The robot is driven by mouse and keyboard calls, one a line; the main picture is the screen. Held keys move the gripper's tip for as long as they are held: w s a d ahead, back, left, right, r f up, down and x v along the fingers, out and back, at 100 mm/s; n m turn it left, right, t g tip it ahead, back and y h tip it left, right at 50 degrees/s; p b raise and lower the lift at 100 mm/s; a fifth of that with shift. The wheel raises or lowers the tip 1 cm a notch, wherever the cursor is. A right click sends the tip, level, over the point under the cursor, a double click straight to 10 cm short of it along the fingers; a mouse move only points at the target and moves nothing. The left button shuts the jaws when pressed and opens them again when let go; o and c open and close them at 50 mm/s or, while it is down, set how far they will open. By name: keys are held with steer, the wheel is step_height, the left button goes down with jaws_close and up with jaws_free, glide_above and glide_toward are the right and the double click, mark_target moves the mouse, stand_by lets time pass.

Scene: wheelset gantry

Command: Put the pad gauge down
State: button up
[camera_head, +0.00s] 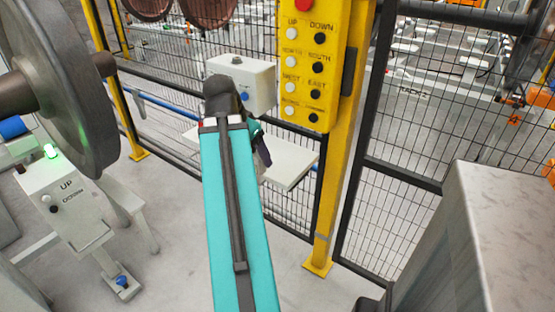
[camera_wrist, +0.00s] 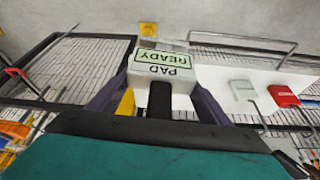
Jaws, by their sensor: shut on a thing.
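My gripper (camera_wrist: 160,82) reaches forward, with its two purple fingers on either side of a pale block, which I take to be the pad gauge (camera_wrist: 178,87). The fingers are shut on it. Lettering reading "PAD READY" shows upside down at the block; I cannot tell whether all of it is on the block or partly on a surface behind. In the head view my turquoise arm hides most of the gripper, and only a dark purple finger (camera_head: 262,150) shows, over a white shelf (camera_head: 296,172). The gauge is hidden there. I cannot tell whether it touches the shelf.
A white box with buttons (camera_head: 252,80) is mounted behind the shelf. A yellow control pendant (camera_head: 308,75) and post stand right of it, before mesh fencing. A wheelset (camera_head: 75,80) and a control stand (camera_head: 65,205) are at left. A grey block (camera_head: 490,240) stands at right.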

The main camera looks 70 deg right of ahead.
steer(key=s+d+r+m+g, duration=0.1)
steer(key=s+d+m, duration=0.1)
steer(key=s, duration=0.7)
steer(key=shift+s+d+m+y, duration=0.2)
steer(key=shift+s+m+y, duration=0.1)
steer(key=shift+m, duration=0.4)
steer(key=shift+w+d+r+p, duration=0.2)
steer(key=shift+d+r+p, duration=0.1)
steer(key=shift+p, duration=0.65)
steer(key=p, duration=0.3)
steer(key=shift+w+d, duration=0.15)
steer(key=shift+d, duration=0.15)
steer(key=p, duration=0.5)
steer(key=w+d+p, duration=0.1)
steer(key=p, duration=0.4)
steer(key=shift+d+f+p, duration=0.15)
steer(key=shift+d+p, duration=0.1)
steer(key=shift+p, duration=0.05)
steer(key=w+d+f+p, duration=0.1)
steer(key=w+d+p, duration=0.2)
steer(key=w+d, duration=0.3)
steer(key=d, duration=0.5)
steer(key=shift+d+f, duration=0.25)
steer(key=shift+f, duration=0.05)
steer(key=shift+s+f+p, duration=0.1)
steer(key=shift+f+p, duration=0.05)
steer(key=shift+p, duration=0.25)
